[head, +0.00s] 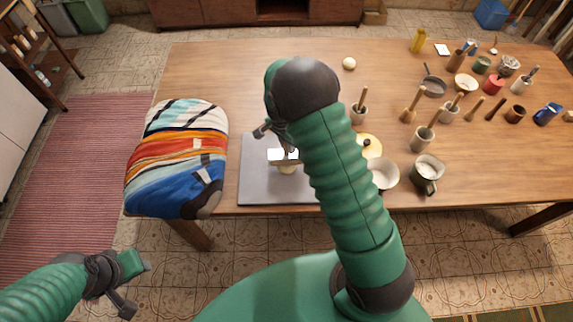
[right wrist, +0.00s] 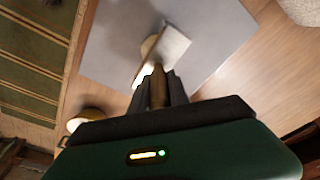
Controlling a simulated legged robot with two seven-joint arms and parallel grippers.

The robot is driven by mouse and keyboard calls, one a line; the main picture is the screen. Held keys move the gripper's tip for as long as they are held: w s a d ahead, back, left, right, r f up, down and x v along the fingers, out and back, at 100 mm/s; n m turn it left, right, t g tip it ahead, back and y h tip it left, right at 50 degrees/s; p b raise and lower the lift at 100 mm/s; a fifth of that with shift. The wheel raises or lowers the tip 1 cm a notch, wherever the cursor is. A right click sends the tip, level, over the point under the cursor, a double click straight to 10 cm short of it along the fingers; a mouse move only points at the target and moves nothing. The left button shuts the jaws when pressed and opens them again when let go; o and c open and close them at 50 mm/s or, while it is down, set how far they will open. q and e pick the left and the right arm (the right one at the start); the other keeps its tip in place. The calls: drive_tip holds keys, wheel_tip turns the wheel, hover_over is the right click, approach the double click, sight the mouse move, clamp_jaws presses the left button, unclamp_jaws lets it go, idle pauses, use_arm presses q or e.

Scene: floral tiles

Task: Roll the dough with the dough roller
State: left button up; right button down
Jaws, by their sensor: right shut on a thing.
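The dough roller has a brown handle and a pale flat-looking head, which shows in the right wrist view (right wrist: 173,48) and in the head view (head: 283,154). My right gripper (right wrist: 158,90) is shut on its handle. The pale dough (head: 287,169) lies on the grey board (head: 262,190); it also shows in the right wrist view (right wrist: 148,45), partly behind the roller head. The roller head is right at the dough; I cannot tell whether they touch. My left gripper (head: 138,288) is open and empty, low at the left over the floor, off the table.
A striped cushion-like bundle (head: 178,155) lies left of the board. A pale ball (head: 349,63) is at the back. The back left tabletop is clear.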

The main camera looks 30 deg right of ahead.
drive_tip(key=shift+w+d, duration=0.4)
drive_tip(key=shift+w, duration=0.2)
drive_tip(key=shift+s+a+r+p, duration=0.1)
drive_tip(key=shift+s+a+p, duration=0.3)
drive_tip(key=shift+s, duration=0.25)
drive_tip(key=shift+s+a, duration=0.3)
drive_tip(key=shift+s, duration=0.25)
drive_tip(key=shift+s+a, duration=0.3)
drive_tip(key=shift+s, duration=0.2)
drive_tip(key=shift+w+d+f, duration=0.2)
drive_tip(key=shift+w+d, duration=0.15)
drive_tip(key=shift+w, duration=0.2)
drive_tip(key=shift+w+d+f, duration=0.15)
drive_tip(key=shift+w+d, duration=0.15)
drive_tip(key=shift+w, duration=0.25)
